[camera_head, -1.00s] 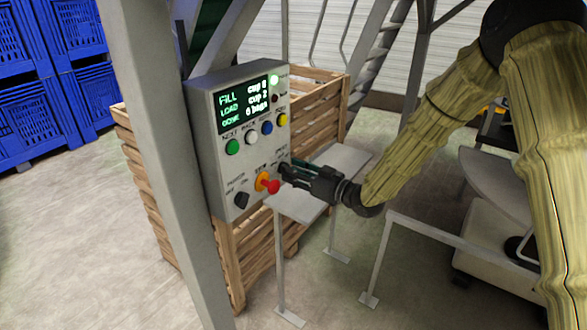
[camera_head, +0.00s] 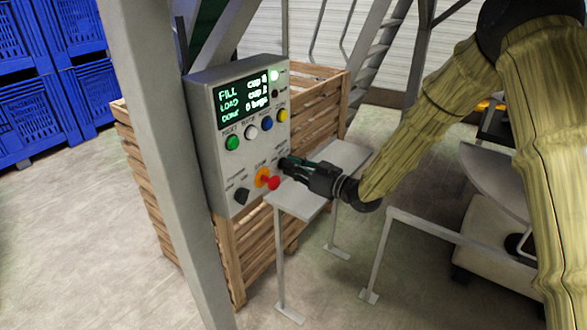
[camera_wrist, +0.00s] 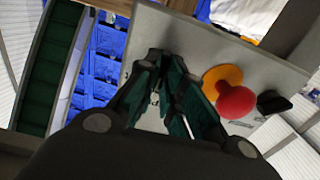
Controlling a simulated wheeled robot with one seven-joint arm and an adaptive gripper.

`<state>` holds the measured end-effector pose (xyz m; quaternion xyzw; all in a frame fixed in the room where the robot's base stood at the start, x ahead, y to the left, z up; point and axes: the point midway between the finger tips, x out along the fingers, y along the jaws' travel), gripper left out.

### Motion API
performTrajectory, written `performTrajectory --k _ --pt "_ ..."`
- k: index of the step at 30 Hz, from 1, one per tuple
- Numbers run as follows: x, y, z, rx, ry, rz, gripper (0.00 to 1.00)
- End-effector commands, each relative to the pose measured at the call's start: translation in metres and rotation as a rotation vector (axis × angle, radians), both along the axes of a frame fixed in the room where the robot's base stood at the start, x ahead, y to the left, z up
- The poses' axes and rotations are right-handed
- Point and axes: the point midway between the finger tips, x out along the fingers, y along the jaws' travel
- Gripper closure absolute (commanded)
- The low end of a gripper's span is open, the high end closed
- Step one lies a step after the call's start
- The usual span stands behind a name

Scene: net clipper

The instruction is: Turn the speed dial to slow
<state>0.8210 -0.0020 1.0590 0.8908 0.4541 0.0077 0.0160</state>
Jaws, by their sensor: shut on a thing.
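The grey control panel (camera_head: 213,170) stands upright on the post, and its face also shows in the wrist view (camera_wrist: 185,32). My gripper (camera_head: 284,164) reaches in from the right with its fingertips at the panel's lower right. In the wrist view my gripper's dark and green fingers (camera_wrist: 166,60) converge against the panel face, shut on the speed dial. The dial itself is hidden by the fingers, so its pointer setting cannot be seen. The red emergency button (camera_head: 273,182) on its orange disc sits just left of the fingertips, apart from them; it also shows in the wrist view (camera_wrist: 235,101).
A black selector knob (camera_head: 242,195) is at the panel's lower left. Green, white, blue and yellow buttons lie under the lit screen (camera_head: 243,102). A small grey shelf (camera_head: 298,203) is below my gripper. A wooden crate (camera_head: 315,100) stands behind the panel.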

Motion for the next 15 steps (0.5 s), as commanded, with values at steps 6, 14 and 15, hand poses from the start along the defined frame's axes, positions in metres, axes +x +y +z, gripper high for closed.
performTrajectory --k 6,14,15 --pt "0.0005 0.0001 -0.004 -0.069 -0.098 -0.001 1.0" --pt "-0.0006 0.0007 -0.0056 -0.198 -0.276 -0.001 1.0" --pt "-0.0008 0.0009 -0.0056 -0.218 -0.304 -0.001 1.0"
